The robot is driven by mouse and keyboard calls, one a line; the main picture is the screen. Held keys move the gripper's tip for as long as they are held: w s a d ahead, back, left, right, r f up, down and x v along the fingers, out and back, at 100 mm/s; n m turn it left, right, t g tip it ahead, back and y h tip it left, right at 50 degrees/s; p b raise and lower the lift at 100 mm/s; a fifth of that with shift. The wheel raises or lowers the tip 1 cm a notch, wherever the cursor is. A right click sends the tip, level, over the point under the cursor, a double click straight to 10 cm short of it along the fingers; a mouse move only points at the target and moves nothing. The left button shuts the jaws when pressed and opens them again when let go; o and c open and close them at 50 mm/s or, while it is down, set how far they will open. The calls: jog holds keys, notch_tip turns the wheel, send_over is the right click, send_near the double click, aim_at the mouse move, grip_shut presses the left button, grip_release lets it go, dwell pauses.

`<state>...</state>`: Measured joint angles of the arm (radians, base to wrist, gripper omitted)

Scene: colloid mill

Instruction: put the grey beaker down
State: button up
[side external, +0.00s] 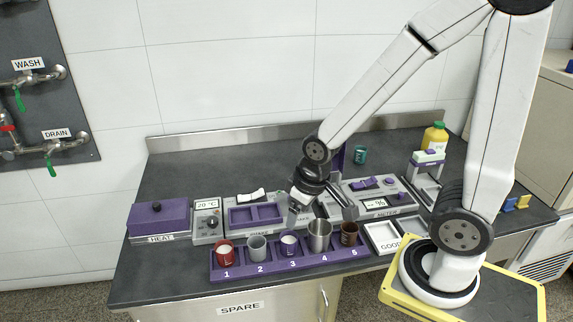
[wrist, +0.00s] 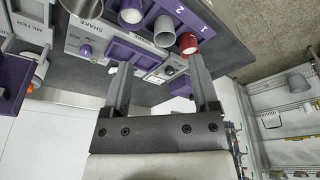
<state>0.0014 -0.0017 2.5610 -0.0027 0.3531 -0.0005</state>
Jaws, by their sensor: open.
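The grey beaker (side external: 257,248) stands upright in slot 2 of the purple numbered rack (side external: 243,272); it also shows in the wrist view (wrist: 165,36). My gripper (side external: 322,213) is open and empty, above and behind the rack near slots 3 and 4 in the side view. In the wrist view my two fingers (wrist: 160,66) are apart with nothing held between them. The grey beaker appears beyond the fingertips there, and I see no contact.
The rack also holds a red beaker (side external: 225,252), a purple-and-white one (side external: 289,243), a steel one (side external: 319,235) and a brown one (side external: 349,234). Behind are the shaker (side external: 241,228), heater (side external: 160,216) and meter (side external: 375,205). A GOOD tray (side external: 383,237) lies right of the rack.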

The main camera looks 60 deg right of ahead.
jog(key=shift+w, duration=0.1)
jog(key=m+g, duration=0.3)
jog(key=m, duration=1.4)
send_over(257, 249)
jog(key=w+d, duration=0.2)
notch_tip(257, 249, down, 12)
jog(key=shift+s+f+n, duration=0.15)
jog(key=shift+f+n, duration=0.15)
jog(key=shift+f, duration=0.95)
jog(key=shift+a+f, duration=0.1)
jog(key=shift+f, duration=2.5)
jog(key=shift+c, duration=0.2)
